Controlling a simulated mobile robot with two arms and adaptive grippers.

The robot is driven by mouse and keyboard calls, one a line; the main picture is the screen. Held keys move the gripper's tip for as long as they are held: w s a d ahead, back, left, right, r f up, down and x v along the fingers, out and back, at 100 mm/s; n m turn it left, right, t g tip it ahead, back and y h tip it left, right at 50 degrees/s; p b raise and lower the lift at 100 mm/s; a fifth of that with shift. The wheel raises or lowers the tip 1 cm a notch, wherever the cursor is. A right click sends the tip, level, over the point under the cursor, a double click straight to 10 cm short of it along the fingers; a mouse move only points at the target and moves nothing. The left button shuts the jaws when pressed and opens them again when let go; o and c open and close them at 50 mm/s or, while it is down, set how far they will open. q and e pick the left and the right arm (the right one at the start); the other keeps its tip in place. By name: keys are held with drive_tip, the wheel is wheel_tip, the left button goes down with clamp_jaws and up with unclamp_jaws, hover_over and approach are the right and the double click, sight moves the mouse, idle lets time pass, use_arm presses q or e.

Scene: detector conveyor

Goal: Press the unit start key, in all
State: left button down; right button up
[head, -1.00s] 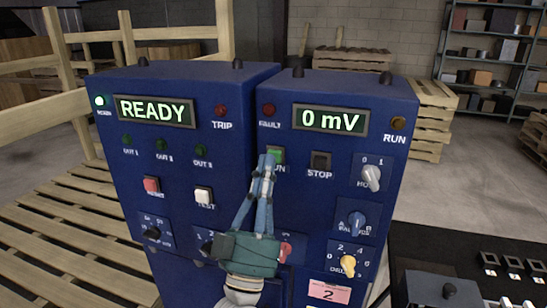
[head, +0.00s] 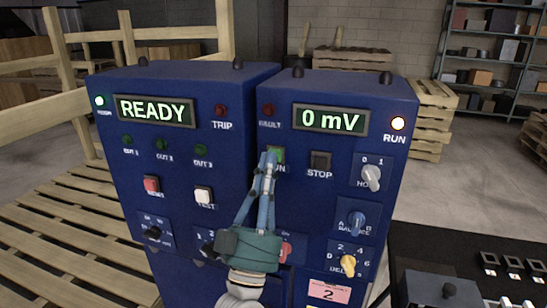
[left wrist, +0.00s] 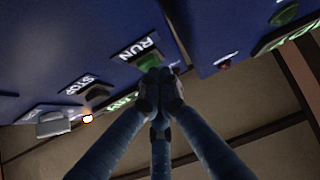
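The green key (head: 278,153) over the label RUN is on the right blue cabinet's front, left of the dark STOP key (head: 320,160). My left gripper (head: 268,157) has its fingers drawn together, with nothing between them, and its tips at the green key, covering part of it. In the left wrist view the green key (left wrist: 150,62) shows just beyond the fingertips (left wrist: 160,88); they look very close or touching, but I cannot tell how far the key is pushed in. The amber RUN lamp (head: 397,124) is lit. My right gripper is not in view.
The right display (head: 330,120) reads 0 mV; the left one (head: 153,110) reads READY. The FAULT lamp (head: 267,110) and TRIP lamp (head: 221,111) are dark. A black panel (head: 440,245) with switches stands at lower right.

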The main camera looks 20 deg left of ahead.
use_arm(q)
drive_tip(key=shift+s, duration=0.15)
drive_tip(key=shift+s+p, duration=0.3)
drive_tip(key=shift+s, duration=0.45)
drive_tip(key=s+p, duration=0.1)
drive_tip(key=s, duration=0.4)
drive_tip(key=shift+a, duration=0.15)
idle(0.5)
